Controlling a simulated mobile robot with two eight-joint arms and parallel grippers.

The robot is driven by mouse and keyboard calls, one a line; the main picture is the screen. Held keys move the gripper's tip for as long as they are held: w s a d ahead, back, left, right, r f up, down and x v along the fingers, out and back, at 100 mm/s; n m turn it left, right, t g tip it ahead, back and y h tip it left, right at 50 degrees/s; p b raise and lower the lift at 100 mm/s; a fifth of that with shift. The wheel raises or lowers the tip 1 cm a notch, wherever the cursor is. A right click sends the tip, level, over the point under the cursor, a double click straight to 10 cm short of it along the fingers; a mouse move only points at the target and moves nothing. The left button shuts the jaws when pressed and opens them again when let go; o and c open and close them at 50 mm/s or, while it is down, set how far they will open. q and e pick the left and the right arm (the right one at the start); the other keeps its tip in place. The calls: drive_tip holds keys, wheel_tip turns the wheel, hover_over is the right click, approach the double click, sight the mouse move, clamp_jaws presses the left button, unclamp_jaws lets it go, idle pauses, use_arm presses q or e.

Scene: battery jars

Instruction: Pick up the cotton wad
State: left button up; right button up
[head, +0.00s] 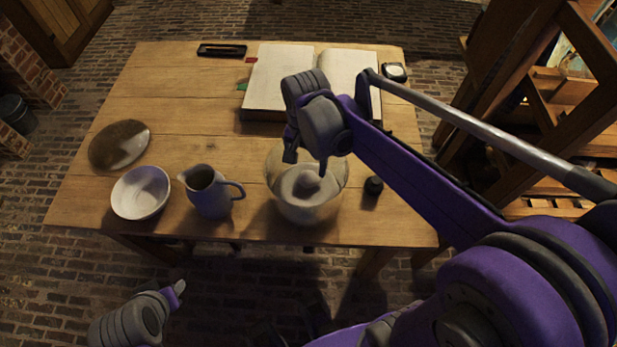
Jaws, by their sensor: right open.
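A pale lump that looks like the cotton wad (306,183) lies inside a clear glass jar (335,203) near the front edge of the table. My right gripper (307,162) is over the jar's mouth, pointing down, with its fingers apart on either side above the pale lump. Nothing shows between the fingers. The gripper body hides the jar's far rim, and I cannot tell how far the fingertips reach into the jar. My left gripper (179,289) is low at the bottom left, off the table's front edge; its fingers are too small to judge.
On the wooden table (180,90), a dark jug (210,197) and a white bowl (141,193) stand left of the jar. A small dark object (373,186) is close on its right. A round plate (119,145) lies far left. An open book (279,80) lies behind.

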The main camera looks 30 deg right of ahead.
sight(309, 176)
drive_tip(key=f, duration=0.5)
drive_tip(key=shift+s+d+f+b, duration=0.15)
drive_tip(key=shift+s+f+b, duration=0.15)
drive_tip(key=shift+f, duration=0.05)
drive_tip(key=shift+c, duration=0.2)
clamp_jaws()
drive_tip(key=shift+r, duration=0.2)
